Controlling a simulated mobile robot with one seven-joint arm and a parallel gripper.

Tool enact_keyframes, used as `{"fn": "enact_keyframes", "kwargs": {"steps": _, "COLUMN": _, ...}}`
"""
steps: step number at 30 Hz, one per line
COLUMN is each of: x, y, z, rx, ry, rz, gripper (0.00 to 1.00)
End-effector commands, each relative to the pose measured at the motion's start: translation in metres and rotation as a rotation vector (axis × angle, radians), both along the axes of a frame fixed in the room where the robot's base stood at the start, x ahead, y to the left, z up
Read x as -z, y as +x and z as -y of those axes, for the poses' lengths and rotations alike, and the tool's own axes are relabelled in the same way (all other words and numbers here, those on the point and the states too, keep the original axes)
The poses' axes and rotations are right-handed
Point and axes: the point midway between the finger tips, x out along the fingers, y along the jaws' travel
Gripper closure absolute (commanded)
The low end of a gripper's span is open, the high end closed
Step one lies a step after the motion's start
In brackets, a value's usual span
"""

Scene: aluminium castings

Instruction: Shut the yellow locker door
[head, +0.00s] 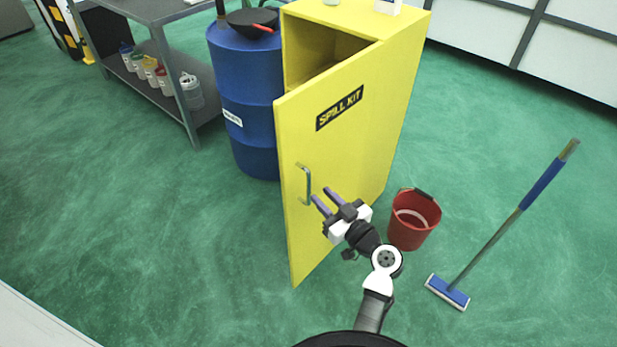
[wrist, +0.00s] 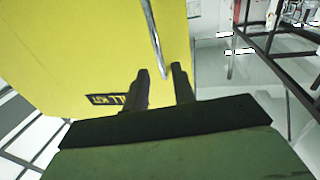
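The yellow locker (head: 408,75) stands upright on the green floor. Its door (head: 345,150), marked "SPILL KIT", is swung open toward me, and part of the inside shows above and behind it. A metal bar handle (head: 306,184) is near the door's free edge; it also shows in the wrist view (wrist: 153,35). My gripper (head: 321,198) is in front of the door's outer face, just right of the handle. In the wrist view my gripper (wrist: 160,74) points at the door near the handle's end.
A red bucket (head: 414,220) stands on the floor right of the door. A blue-handled floor brush (head: 508,224) is farther right. A blue drum (head: 247,95) stands left of the locker, beside a grey shelf table (head: 158,92) with several containers. The floor left of the door is clear.

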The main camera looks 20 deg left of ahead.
Motion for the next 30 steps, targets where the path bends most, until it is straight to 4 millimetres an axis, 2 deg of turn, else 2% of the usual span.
{"fn": "enact_keyframes", "kwargs": {"steps": 3, "x": -0.004, "y": 0.014, "z": -0.023, "rx": -0.003, "ry": 0.0, "rz": 0.001, "gripper": 0.74}}
{"fn": "enact_keyframes", "kwargs": {"steps": 9, "x": -0.003, "y": 0.031, "z": -0.048, "rx": 0.0, "ry": 0.001, "rz": 0.001, "gripper": 0.74}}
{"fn": "enact_keyframes", "kwargs": {"steps": 15, "x": -0.001, "y": 0.037, "z": -0.059, "rx": 0.0, "ry": -0.001, "rz": 0.001, "gripper": 0.74}}
{"fn": "enact_keyframes", "kwargs": {"steps": 23, "x": 0.0, "y": 0.038, "z": -0.059, "rx": 0.001, "ry": -0.001, "rz": 0.001, "gripper": 0.74}}
{"fn": "enact_keyframes", "kwargs": {"steps": 29, "x": 0.0, "y": 0.038, "z": -0.059, "rx": 0.001, "ry": -0.001, "rz": 0.001, "gripper": 0.99}}
{"fn": "enact_keyframes", "kwargs": {"steps": 30, "x": 0.0, "y": 0.038, "z": -0.059, "rx": 0.001, "ry": -0.001, "rz": 0.001, "gripper": 1.0}}
